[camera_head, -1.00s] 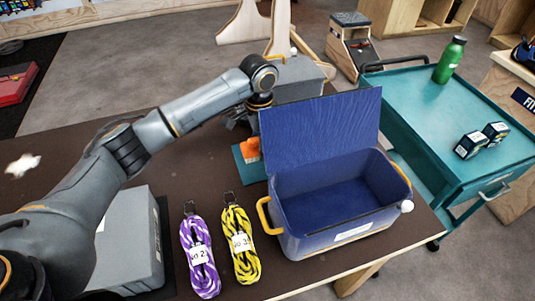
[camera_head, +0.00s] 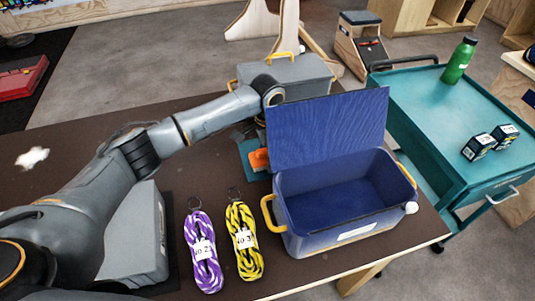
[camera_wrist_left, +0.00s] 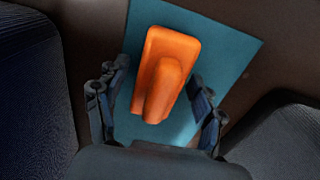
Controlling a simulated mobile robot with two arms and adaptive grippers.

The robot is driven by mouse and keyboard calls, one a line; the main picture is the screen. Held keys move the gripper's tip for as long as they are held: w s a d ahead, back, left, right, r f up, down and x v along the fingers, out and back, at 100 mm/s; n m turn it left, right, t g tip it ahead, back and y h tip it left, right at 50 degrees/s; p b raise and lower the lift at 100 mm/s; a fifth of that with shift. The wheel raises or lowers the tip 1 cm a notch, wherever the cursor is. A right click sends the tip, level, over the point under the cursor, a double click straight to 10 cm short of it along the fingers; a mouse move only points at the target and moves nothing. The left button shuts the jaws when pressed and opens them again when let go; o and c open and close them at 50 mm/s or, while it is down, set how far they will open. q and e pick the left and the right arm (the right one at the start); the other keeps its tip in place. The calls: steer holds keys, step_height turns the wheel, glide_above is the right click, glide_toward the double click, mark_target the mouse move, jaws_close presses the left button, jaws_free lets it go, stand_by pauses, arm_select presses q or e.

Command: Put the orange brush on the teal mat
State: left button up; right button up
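The orange brush (camera_head: 259,159) lies on the teal mat (camera_head: 247,148), close behind the blue box's left side. The left wrist view shows the brush (camera_wrist_left: 170,62) with its raised handle towards me, and the teal mat (camera_wrist_left: 225,50) around it. My left gripper (camera_wrist_left: 158,112) is open, with one finger on each side of the brush's near end and gaps between. My right gripper is in neither view.
An open blue box (camera_head: 338,215) with a raised lid stands right of the mat. Purple rope (camera_head: 203,255) and yellow rope (camera_head: 244,245) bundles lie in front. A grey case (camera_head: 140,240) is at left, a grey toolbox (camera_head: 300,75) behind. A teal cart (camera_head: 440,110) stands at right.

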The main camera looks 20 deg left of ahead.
arm_select(q)
step_height(320, 180, up, 12)
steer(key=shift+r+b, duration=0.15)
steer(key=shift+b, duration=0.15)
stand_by(0.3)
